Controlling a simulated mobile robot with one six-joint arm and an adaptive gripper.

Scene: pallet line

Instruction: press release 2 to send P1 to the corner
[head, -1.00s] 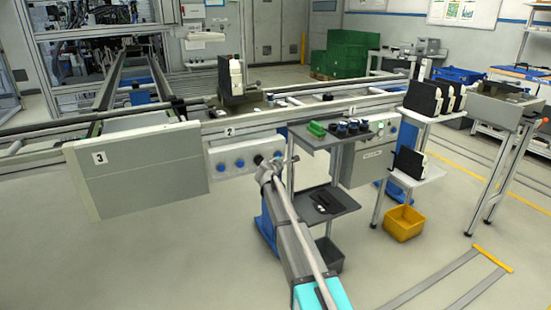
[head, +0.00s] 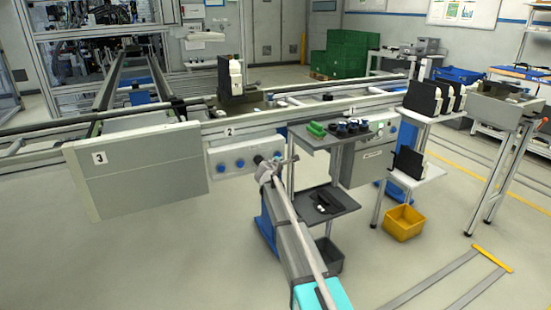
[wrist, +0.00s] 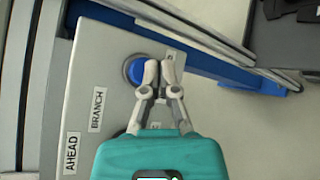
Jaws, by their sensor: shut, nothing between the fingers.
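The grey control panel (head: 229,155) under the number 2 sign on the conveyor carries a row of round buttons. In the wrist view the panel (wrist: 95,80) shows the labels AHEAD and BRANCH and a blue button (wrist: 134,70). My gripper (wrist: 160,70) is shut and empty, its tips over the panel right beside this button and partly covering its edge. Whether they touch it cannot be told. In the head view my gripper (head: 284,160) is at the panel's right end. A carrier with a black and white part (head: 232,77) stands on the conveyor above; its label is not readable.
A small shelf stand (head: 327,200) with dark trays is close to the right of my gripper. A yellow bin (head: 404,222) stands on the floor further right. The number 3 panel (head: 140,170) is at left. Floor in front is open.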

